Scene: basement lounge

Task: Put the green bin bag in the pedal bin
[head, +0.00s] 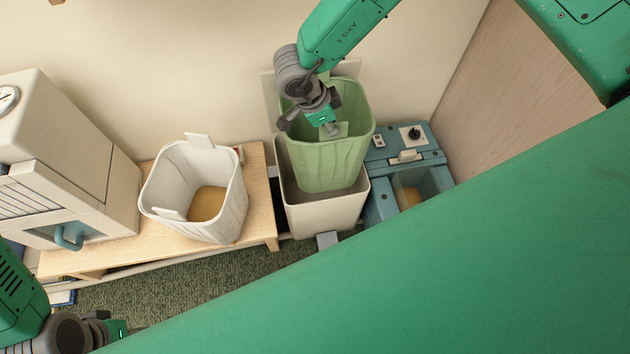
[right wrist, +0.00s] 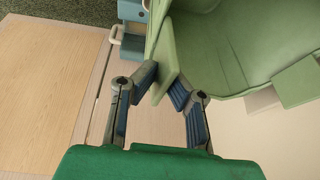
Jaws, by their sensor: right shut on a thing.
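The green bin bag (head: 335,163) is a pale green, open-topped liner with tabs. My right gripper (head: 328,128) is shut on one of its tabs (right wrist: 166,72), between the fingers in the right wrist view. The bag hangs upright over the cream pedal bin (head: 325,217), its lower end at the bin's mouth. I cannot tell how far it reaches inside. The bin's raised lid (head: 269,98) is mostly hidden behind the bag. My left gripper (head: 118,332) is low at the left; its fingers are too unclear to judge.
A white liner (head: 200,225) stands on a low wooden bench (head: 110,255), left of the bin. A cream cabinet (head: 115,190) is further left. A blue machine (head: 432,180) stands close at the bin's right, near a wooden panel (head: 490,95). My green arm covers the lower right.

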